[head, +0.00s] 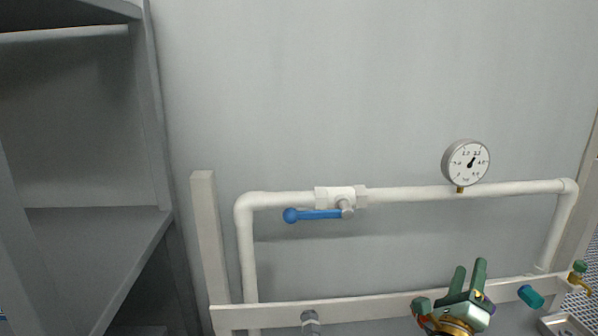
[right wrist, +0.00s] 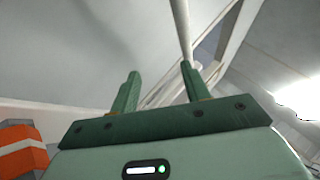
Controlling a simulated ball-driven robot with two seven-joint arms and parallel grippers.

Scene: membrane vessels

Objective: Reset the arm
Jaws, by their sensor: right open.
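My right gripper (head: 469,272) is green and shows at the lower right of the head view, in front of the lower white rail. Its two fingers point up, stand apart and hold nothing. In the right wrist view the same gripper (right wrist: 160,85) has its two green fingers spread with an empty gap between them. A thin pale pole or pipe shows behind the right finger there. My left gripper is not in the head view.
A white pipe (head: 420,193) carries a valve with a blue lever (head: 315,214) and a round gauge (head: 467,162). A grey shelf (head: 95,250) stands at the left. A white post (head: 208,240) and rail (head: 370,309) frame the pipe. An orange-and-white object (right wrist: 22,148) is at the wrist view's lower left.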

